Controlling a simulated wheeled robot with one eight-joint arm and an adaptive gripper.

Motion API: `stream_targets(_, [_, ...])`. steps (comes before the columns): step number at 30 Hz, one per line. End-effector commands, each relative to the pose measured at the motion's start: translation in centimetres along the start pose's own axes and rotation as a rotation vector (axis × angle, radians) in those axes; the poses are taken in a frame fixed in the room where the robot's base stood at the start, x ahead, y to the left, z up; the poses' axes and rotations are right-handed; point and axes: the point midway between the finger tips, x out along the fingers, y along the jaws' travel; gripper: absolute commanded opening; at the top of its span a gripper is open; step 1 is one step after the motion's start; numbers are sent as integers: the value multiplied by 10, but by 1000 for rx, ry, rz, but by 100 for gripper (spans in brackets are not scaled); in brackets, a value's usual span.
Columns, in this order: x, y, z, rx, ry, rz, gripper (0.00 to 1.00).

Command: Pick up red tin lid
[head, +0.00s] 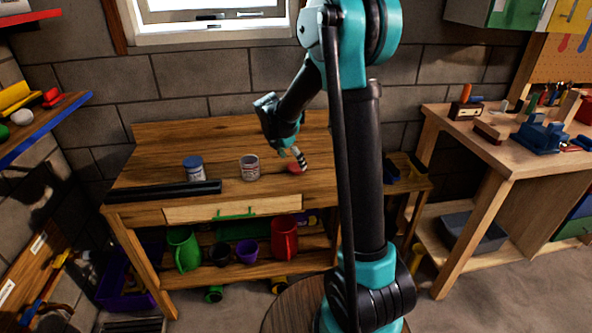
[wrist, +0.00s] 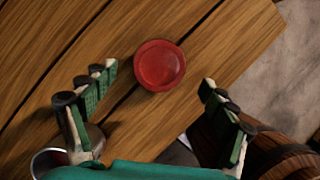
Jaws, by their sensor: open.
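The red tin lid (wrist: 159,65) lies flat on the wooden bench top, round with a raised rim, in the upper middle of the wrist view. In the head view the red lid (head: 295,169) shows as a small red patch on the bench, partly hidden behind my gripper's fingers. My gripper (wrist: 160,92) is open and empty, with one finger on each side in the wrist view. The lid is just beyond the line between the fingertips and does not appear to touch them. My gripper (head: 298,158) also shows in the head view, low over the lid.
A tin (head: 249,168) stands left of the lid, and a blue-lidded jar (head: 194,169) farther left. Black bars (head: 163,191) lie along the bench's left front. The bench edge (wrist: 262,48) is right of the lid in the wrist view. Bare wood (wrist: 60,40) lies to its left.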

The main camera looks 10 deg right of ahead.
Motion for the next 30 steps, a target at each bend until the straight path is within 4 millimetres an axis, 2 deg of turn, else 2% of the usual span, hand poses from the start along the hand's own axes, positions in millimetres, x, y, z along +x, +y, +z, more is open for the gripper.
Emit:
stream_targets(3, [18,1,2,1,0,0,85])
stream_targets(6, [28,1,1,1,0,0,85])
stream_targets(15, [33,1,1,0,0,0,85])
stream_targets(24, [33,1,1,0,0,0,49])
stream_targets(25, [33,1,1,0,0,0,46])
stream_targets(30, [33,1,1,0,0,0,46])
